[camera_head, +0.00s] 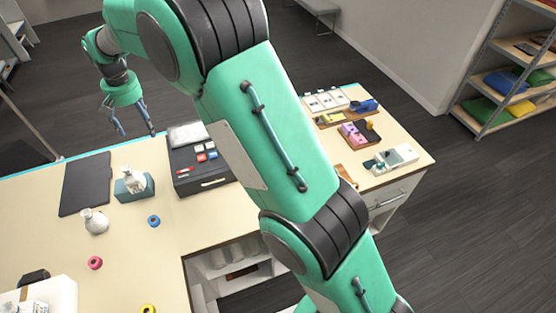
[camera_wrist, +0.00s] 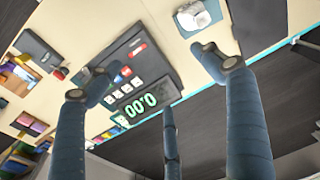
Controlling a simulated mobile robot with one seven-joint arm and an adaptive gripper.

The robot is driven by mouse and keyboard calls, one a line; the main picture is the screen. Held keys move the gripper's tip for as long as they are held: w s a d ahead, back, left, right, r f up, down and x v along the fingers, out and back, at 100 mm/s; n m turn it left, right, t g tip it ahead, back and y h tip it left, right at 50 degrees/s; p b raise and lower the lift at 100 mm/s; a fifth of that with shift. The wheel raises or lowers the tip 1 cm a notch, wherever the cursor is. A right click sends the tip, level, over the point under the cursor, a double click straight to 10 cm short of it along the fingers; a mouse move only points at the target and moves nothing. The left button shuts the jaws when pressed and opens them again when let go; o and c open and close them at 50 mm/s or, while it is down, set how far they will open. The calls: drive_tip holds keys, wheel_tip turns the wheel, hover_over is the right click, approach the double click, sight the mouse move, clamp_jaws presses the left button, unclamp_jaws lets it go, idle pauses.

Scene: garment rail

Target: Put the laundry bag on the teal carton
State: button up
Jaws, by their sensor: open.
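A white, necked laundry bag (camera_head: 131,178) rests upright on the teal carton (camera_head: 134,194) on the counter. A similar pale sack with a grey neck (camera_head: 95,221) stands directly on the counter, nearer and to the left. My gripper (camera_head: 137,133) is beyond the carton, over the counter's far edge. It is open, with nothing between its fingers, and apart from the bag. The wrist view shows its spread fingers (camera_wrist: 160,72).
A black scale (camera_head: 193,181) stands right of the carton, and a dark mat (camera_head: 85,185) lies left. Blue (camera_head: 154,221), pink (camera_head: 95,263) and yellow (camera_head: 148,308) rings lie nearer. Small goods (camera_head: 354,133) crowd the right end. The front-middle counter is mostly clear.

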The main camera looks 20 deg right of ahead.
drive_tip(key=s+d+r+t, duration=0.1)
drive_tip(key=s+d+r, duration=0.85)
drive_tip(key=d, duration=0.25)
drive_tip(key=s+d+r+t, duration=0.1)
drive_tip(key=s+d+r, duration=0.8)
drive_tip(key=d+r, duration=0.15)
drive_tip(key=s+d+f+t, duration=0.1)
drive_tip(key=s+d, duration=0.4)
drive_tip(key=s, duration=0.4)
drive_tip(key=s+d+f+m, duration=0.1)
drive_tip(key=s+d, duration=0.4)
drive_tip(key=s, duration=0.5)
drive_tip(key=s+d+f+t, duration=0.1)
drive_tip(key=s+d+f, duration=0.1)
drive_tip(key=s+d, duration=0.3)
drive_tip(key=s, duration=0.4)
drive_tip(key=shift+s+m+t+h, duration=0.2)
drive_tip(key=shift+m+t+h, duration=0.1)
drive_tip(key=shift+m, duration=0.1)
drive_tip(key=shift+d+f, duration=0.1)
wheel_tip(320, 180, down, 18)
drive_tip(key=b, duration=1.8)
